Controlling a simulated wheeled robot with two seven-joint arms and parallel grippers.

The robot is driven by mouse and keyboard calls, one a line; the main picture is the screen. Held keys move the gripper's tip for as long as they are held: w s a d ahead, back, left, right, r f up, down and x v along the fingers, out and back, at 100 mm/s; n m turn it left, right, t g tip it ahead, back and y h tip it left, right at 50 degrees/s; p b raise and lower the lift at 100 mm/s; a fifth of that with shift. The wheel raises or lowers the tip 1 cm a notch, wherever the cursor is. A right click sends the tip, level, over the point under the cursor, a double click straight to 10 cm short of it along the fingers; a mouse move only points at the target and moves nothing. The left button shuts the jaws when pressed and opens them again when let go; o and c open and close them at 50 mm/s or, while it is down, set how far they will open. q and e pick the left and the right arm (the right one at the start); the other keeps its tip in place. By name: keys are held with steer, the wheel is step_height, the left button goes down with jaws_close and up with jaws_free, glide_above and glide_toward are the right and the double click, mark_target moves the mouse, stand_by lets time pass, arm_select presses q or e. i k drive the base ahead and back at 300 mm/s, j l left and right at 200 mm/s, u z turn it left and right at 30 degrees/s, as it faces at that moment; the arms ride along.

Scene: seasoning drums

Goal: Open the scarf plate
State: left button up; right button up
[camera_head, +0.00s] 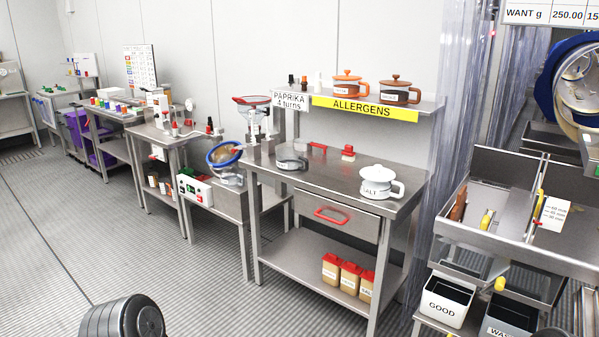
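I cannot pick out the scarf plate with certainty. A large drum with a blue rim (549,82) and a metallic, see-through inside is cut off by the right edge. A smaller blue-rimmed drum (226,155) sits tilted on a low stand left of the middle table. Neither of my grippers is in view. A dark rounded part at the bottom left looks like mine.
The steel table (335,180) holds a white SALT pot (377,186), with a red-handled drawer (331,215) below. A shelf (345,103) carries orange and brown pots. GOOD bin (446,302) stands lower right. The floor (130,240) is clear at left.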

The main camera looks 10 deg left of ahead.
mark_target(234, 150)
steer(key=i+j+u, duration=0.55)
steer(key=i+u, duration=0.2)
steer(key=i, duration=0.2)
steer(key=i+u, duration=0.35)
steer(key=i, duration=0.15)
steer(key=i+z, duration=0.2)
steer(key=i, duration=0.2)
steer(key=i+j+z, duration=0.2)
steer(key=i, duration=0.25)
steer(key=i+j+z, duration=0.15)
steer(key=i, duration=0.25)
steer(key=i+j+z, duration=0.2)
steer(key=i, duration=0.2)
steer(key=i+j+z, duration=0.65)
steer(key=i+j, duration=0.1)
steer(key=j, duration=0.1)
